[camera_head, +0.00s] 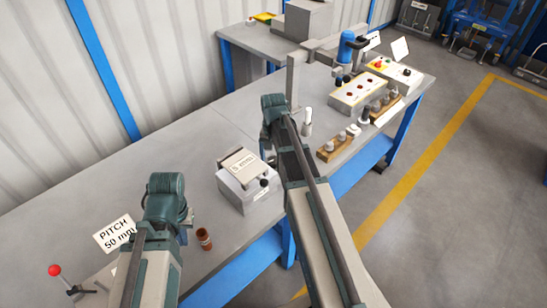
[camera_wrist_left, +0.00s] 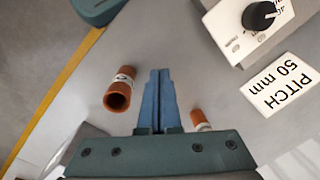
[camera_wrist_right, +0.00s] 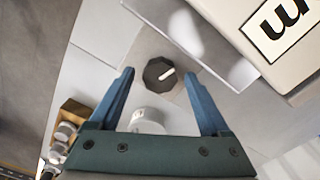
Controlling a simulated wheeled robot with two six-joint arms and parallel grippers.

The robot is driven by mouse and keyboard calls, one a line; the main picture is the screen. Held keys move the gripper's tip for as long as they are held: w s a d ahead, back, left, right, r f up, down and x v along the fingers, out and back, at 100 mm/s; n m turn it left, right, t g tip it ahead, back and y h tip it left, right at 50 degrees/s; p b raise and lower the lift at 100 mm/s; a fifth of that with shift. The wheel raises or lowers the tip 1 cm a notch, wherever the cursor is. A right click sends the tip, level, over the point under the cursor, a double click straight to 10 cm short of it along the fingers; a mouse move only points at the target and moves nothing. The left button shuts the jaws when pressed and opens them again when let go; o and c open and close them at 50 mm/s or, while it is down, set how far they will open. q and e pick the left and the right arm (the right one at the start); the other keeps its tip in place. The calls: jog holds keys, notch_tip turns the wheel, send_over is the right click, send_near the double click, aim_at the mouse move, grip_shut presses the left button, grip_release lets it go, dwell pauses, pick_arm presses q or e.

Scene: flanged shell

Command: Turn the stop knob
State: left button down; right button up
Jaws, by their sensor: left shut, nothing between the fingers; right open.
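A dark octagonal knob (camera_wrist_right: 158,73) with a white pointer mark sits on a square grey plate in the right wrist view. It lies beyond and between the fingertips of my right gripper (camera_wrist_right: 158,85), which is open and empty, apart from it. A second black knob (camera_wrist_left: 259,15) with a white line is on a pale box in the left wrist view. No label I can read names either as the stop knob. My left gripper (camera_wrist_left: 159,72) is shut and empty above the table, short of the box. In the head view my arms hide both fingertips.
An orange tube (camera_wrist_left: 118,95) is left of my left fingers; another (camera_wrist_left: 198,120) is right of them. A "PITCH 50 mm" card (camera_wrist_left: 283,85) lies nearby. The "5 mm" box (camera_head: 244,182) stands between my arms. A wooden rack (camera_head: 338,147) and control box (camera_head: 358,92) are further right.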

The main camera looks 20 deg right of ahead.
aim_at(273, 160)
notch_tip(273, 160, up, 14)
jog(key=p, duration=1.3)
jog(key=shift+f+p, duration=0.15)
jog(key=shift+p, duration=0.2)
jog(key=s+a+n, duration=0.1)
jog(key=s+a, duration=0.1)
jog(key=a, duration=0.2)
jog(key=s+a+n, duration=0.2)
jog(key=s+a, duration=0.1)
jog(key=a, duration=0.1)
jog(key=s+a+n, duration=0.2)
jog(key=a, duration=0.3)
jog(key=shift+s+a+h, duration=0.1)
jog(key=shift+s+h, duration=0.1)
jog(key=shift+h, duration=0.1)
jog(key=s+a+n, duration=0.6)
jog(key=s+a, duration=0.4)
jog(key=shift+n+h, duration=0.3)
jog(key=shift+n, duration=0.1)
jog(key=shift+s+d, duration=0.15)
